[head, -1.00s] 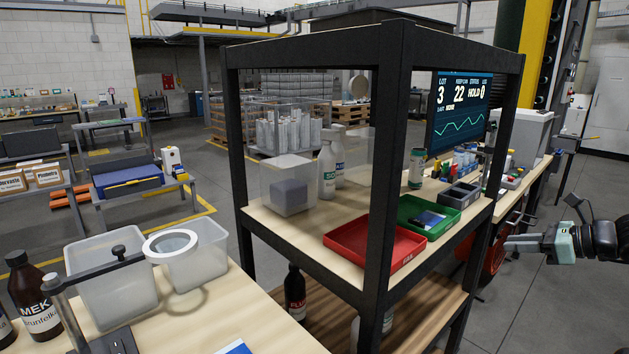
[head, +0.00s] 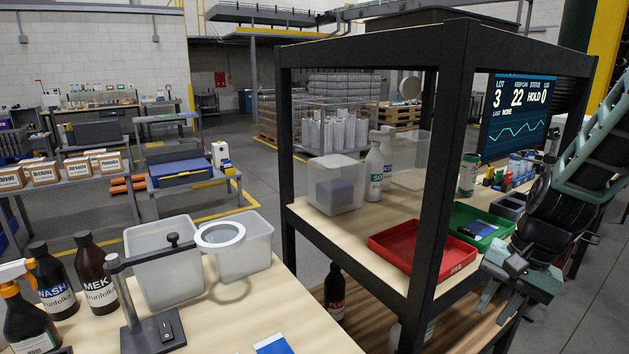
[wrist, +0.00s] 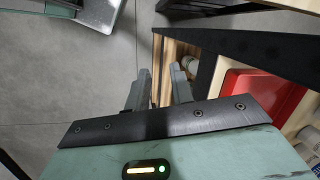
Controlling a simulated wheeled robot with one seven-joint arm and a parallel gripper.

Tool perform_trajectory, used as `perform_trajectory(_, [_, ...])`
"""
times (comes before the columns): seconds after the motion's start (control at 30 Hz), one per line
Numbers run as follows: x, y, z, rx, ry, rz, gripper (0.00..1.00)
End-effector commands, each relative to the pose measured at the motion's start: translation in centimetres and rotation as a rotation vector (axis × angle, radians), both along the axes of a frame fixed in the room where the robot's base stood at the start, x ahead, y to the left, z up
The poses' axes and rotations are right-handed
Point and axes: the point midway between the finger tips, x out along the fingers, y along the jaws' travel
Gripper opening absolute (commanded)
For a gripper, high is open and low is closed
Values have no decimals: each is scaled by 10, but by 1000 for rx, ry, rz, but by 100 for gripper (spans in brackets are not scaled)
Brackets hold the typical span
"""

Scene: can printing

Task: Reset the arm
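My arm (head: 555,215) reaches down from the upper right in the head view. My gripper (head: 497,303) hangs at the right side of the black-framed shelf, fingers pointing down, close to its front right edge. In the wrist view my gripper (wrist: 160,72) shows two grey fingers with a clear gap between them. Nothing is held. The floor and a strip of the lower wooden shelf show beyond the fingers.
The black shelf frame (head: 433,200) stands close to my gripper. A red tray (head: 408,247) and a green tray (head: 470,222) lie on its upper board. Open grey floor (wrist: 60,90) lies left in the wrist view.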

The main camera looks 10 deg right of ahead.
Motion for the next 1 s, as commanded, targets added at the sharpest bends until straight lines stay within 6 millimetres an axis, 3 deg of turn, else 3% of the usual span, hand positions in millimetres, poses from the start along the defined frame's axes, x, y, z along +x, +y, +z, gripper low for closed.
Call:
perform_trajectory(0.1, [-5,25,8,-139,-76,306,23])
perform_trajectory(0.37, [-9,67,24,-343,-247,826,23])
perform_trajectory(0.43, [-15,93,27,-336,-258,931,23])
perform_trajectory(0.57, [-41,152,32,-282,-241,1112,23])
perform_trajectory(0.7, [-83,206,38,-235,-213,1314,23])
perform_trajectory(0.83, [-121,237,43,-209,-184,1465,23])
perform_trajectory(1.0, [-141,249,45,-198,-167,1540,23])
